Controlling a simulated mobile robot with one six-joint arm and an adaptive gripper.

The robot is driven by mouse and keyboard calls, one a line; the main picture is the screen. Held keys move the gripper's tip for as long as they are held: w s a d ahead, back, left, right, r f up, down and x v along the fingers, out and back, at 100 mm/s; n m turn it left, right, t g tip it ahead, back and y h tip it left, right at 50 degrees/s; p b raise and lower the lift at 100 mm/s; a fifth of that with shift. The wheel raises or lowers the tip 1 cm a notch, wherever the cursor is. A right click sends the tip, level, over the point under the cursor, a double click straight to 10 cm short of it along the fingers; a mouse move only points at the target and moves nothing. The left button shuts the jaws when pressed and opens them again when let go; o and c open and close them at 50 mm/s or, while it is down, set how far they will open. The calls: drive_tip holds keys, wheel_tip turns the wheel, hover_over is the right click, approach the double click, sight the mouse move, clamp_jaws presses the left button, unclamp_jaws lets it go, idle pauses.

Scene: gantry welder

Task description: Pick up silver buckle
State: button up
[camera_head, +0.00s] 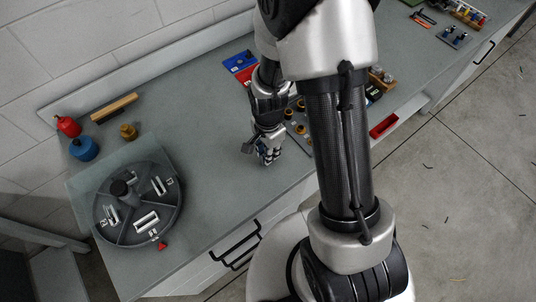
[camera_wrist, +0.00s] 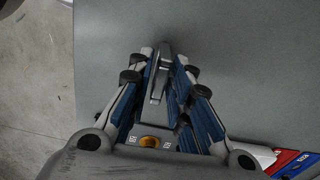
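My gripper (camera_wrist: 163,62) points down at the grey worktop. In the wrist view its two blue-padded fingers stand on either side of a slim silver piece (camera_wrist: 160,72), which looks like the silver buckle seen edge-on. A narrow gap seems to show between the piece and the pads, so the fingers look open around it. In the head view my gripper (camera_head: 267,157) is low over the middle of the worktop, and the fingers hide most of the piece. Other silver buckle-like frames (camera_head: 147,221) lie in the compartments of a round dark tray (camera_head: 129,240) at the left.
A red container (camera_head: 68,126), a blue container (camera_head: 83,148), a brass piece (camera_head: 128,131) and a wooden-handled brush (camera_head: 114,108) stand by the wall. Worktop between tray and gripper is clear.

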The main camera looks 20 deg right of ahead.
clamp_jaws()
